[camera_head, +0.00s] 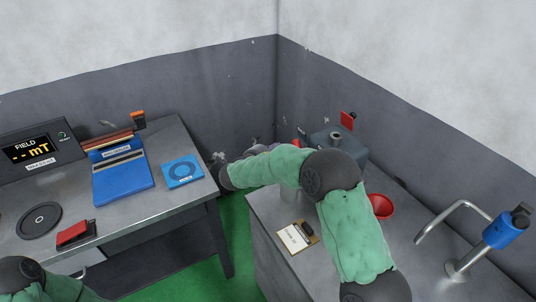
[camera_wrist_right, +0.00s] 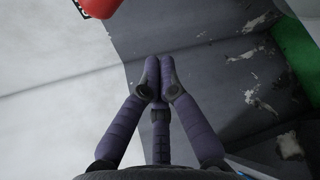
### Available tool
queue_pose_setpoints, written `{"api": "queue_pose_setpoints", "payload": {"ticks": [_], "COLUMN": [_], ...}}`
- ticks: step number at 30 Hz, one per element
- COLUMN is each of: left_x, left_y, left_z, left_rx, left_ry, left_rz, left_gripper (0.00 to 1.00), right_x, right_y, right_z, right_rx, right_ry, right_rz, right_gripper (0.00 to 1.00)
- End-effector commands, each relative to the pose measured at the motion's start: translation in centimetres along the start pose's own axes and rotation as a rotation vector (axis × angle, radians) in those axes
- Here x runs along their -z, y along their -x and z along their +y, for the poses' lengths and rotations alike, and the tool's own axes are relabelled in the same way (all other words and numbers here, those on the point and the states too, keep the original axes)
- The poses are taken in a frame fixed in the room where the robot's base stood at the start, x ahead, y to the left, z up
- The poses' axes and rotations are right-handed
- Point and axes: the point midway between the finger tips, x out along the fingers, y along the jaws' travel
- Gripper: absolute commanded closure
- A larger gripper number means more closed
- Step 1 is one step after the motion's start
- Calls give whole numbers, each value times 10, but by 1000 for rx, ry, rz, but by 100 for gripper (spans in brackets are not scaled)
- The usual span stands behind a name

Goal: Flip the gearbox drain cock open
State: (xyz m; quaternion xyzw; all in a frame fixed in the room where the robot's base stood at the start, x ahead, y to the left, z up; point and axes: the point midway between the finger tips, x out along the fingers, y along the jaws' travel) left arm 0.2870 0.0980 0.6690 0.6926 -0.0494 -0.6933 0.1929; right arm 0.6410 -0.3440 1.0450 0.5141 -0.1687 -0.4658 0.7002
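A grey-green box (camera_head: 354,146), which may be the gearbox, stands at the back of the right bench, partly hidden by my right arm. A red square piece (camera_head: 347,121) stands up at its back right. I cannot make out the drain cock. My right gripper (camera_head: 262,147) is at the back edge of the bench, left of the box, and mostly hidden behind my forearm. In the right wrist view the gripper (camera_wrist_right: 160,68) has its purple fingers drawn together with nothing seen between them. A red part (camera_wrist_right: 112,8) shows beyond them at the top. My left gripper is out of view.
A red bowl or funnel (camera_head: 381,206), a clipboard (camera_head: 297,237) and a blue-headed metal fitting (camera_head: 501,230) are on the right bench. The left table holds a blue case (camera_head: 122,181), a blue pad (camera_head: 183,171) and a field meter (camera_head: 35,150). Walls close the corner behind.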

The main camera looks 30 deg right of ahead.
Motion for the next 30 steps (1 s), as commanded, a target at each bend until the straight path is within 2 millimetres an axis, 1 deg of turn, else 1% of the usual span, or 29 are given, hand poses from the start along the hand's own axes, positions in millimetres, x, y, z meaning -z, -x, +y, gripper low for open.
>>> {"api": "queue_pose_setpoints", "payload": {"ticks": [1, 4, 6, 9, 15, 20, 30], "left_x": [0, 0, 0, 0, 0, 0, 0], "left_y": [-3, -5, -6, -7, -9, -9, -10], "left_z": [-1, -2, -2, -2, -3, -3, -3], "left_rx": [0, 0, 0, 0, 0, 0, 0], "left_ry": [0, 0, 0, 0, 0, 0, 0], "left_rz": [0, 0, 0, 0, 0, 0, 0], "left_gripper": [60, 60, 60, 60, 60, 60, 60], "right_x": [0, 0, -10, -21, -35, -38, -37], "right_y": [-10, -26, -18, -15, -9, -8, -8], "right_z": [-2, -2, 1, 0, 0, 0, 0], "right_rx": [2, 2, -1, 0, 0, 0, -1], "right_ry": [0, 0, 0, 0, 1, 1, -2], "right_rz": [-3, -3, 0, 0, 0, 0, 0], "right_gripper": [100, 100, 100, 100, 100, 100, 100]}}
